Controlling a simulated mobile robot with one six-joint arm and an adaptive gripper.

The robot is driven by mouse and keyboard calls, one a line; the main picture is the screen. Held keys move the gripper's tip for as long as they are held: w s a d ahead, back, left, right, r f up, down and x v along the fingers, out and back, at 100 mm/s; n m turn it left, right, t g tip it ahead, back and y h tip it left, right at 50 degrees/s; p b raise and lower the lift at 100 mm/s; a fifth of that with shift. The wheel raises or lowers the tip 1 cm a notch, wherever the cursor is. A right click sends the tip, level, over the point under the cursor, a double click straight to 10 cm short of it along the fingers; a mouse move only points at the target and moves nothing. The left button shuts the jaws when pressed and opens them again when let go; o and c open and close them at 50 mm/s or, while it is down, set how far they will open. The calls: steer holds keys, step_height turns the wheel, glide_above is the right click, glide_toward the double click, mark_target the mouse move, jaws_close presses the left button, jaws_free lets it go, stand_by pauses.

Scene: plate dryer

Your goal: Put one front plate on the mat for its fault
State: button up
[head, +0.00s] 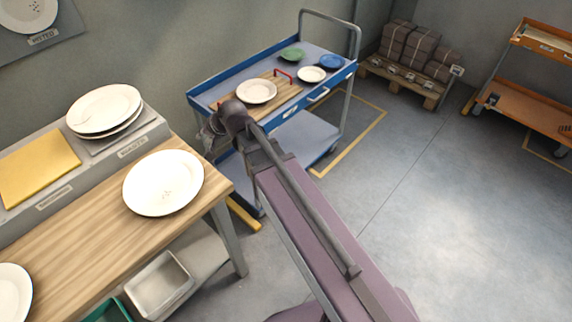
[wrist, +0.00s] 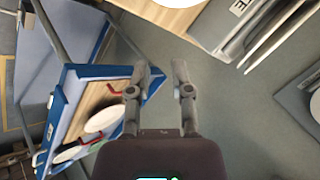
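In the head view, a white plate (head: 163,183) with small dark specks near its middle lies on the wooden table. Another white plate (head: 12,293) is cut off at the lower left. On the raised ledge behind are a bare yellow mat (head: 38,168) and a grey mat (head: 100,143) bearing stacked white plates (head: 104,108); the top plate shows a thin dark line. The ledge labels are too small to read surely. My gripper (head: 213,128) is beyond the table's right end, near the trolley. In the wrist view my gripper (wrist: 157,75) is open and empty.
A blue trolley (head: 225,84) holds a board with a white plate (head: 256,91), a red handle (head: 283,73), and small green, white and blue plates. A wall picture (head: 30,15) shows a plate. A metal bin (head: 158,285) and green bin (head: 103,312) stand below the table.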

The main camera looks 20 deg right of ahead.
steer(key=s+d+f+n+g+h, duration=0.1)
steer(key=s+d+f+g+h, duration=0.1)
steer(key=s+d, duration=0.5)
steer(key=s+d+f+n+g+h, duration=0.2)
steer(key=s+d, duration=0.5)
steer(key=d, duration=0.8)
steer(key=shift+f+g+h, duration=0.35)
steer(key=shift+g+h, duration=0.45)
steer(key=shift+h, duration=0.3)
